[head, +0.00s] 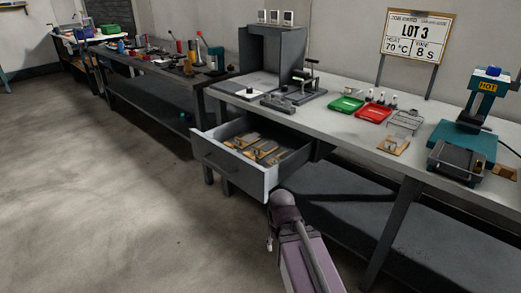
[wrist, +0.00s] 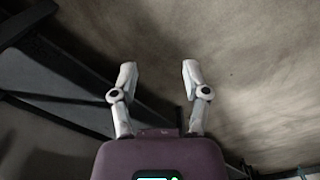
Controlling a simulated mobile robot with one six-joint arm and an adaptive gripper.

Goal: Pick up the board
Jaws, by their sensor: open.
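Several light wooden boards (head: 266,150) with darker parts on them lie in the open drawer below the bench; I cannot tell which board the task means. Another small wooden board (head: 394,145) lies on the bench top, and one more (head: 505,172) sits at the far right edge. My gripper (wrist: 158,75) shows in the wrist view with its two fingers apart and nothing between them. It points at bare floor and dark bench parts; no board shows there. In the head view my arm is in front of the drawer, low down, and the gripper's fingers cannot be made out.
The pulled-out drawer (head: 227,178) juts into the floor space. On the bench stand a green tray (head: 346,104), a red tray (head: 374,113), a wire rack (head: 405,121) and a teal press (head: 474,125). A LOT 3 sign (head: 417,37) stands behind. The floor at left is clear.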

